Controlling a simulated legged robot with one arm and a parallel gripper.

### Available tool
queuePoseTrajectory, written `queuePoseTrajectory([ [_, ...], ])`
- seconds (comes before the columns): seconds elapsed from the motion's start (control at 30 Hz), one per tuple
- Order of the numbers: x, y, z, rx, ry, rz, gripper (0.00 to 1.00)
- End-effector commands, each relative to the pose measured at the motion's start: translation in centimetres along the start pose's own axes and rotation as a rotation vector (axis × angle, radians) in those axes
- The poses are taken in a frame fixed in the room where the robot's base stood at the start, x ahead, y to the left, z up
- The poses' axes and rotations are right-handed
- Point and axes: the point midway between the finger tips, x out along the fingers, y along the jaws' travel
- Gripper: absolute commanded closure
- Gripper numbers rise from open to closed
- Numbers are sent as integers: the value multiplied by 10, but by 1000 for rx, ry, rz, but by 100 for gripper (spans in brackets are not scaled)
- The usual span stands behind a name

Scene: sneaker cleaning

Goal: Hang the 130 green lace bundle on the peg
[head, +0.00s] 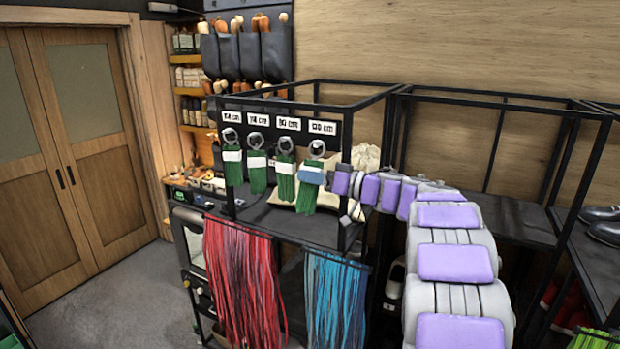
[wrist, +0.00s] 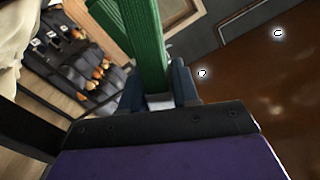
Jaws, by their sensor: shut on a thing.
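The green lace bundle (head: 308,195) hangs upright at the right end of a row of green bundles, with a grey ring (head: 316,148) at its top and a white band. The ring is just below the rightmost label (head: 322,128); I cannot tell whether it is on the peg, which is hidden. My gripper (head: 312,177) comes from the right and is shut on the bundle at its band. In the wrist view, the green laces (wrist: 148,50) run between the blue-grey fingers, with the white band (wrist: 160,101) between them.
Several more green bundles (head: 257,172) hang to the left under a black label bar (head: 265,122). Red laces (head: 240,280) and blue laces (head: 335,295) hang below in front. A cream sack (head: 350,165) sits behind my gripper. Black frame posts (head: 347,150) stand close by.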

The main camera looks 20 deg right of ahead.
Motion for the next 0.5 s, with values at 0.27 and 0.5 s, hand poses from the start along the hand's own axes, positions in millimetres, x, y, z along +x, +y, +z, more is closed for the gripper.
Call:
queuePoseTrajectory([
  [0.27, 1, -2, 0, -1, -1, 0, 48],
  [0.5, 3, -4, 1, -2, -2, 0, 40],
])
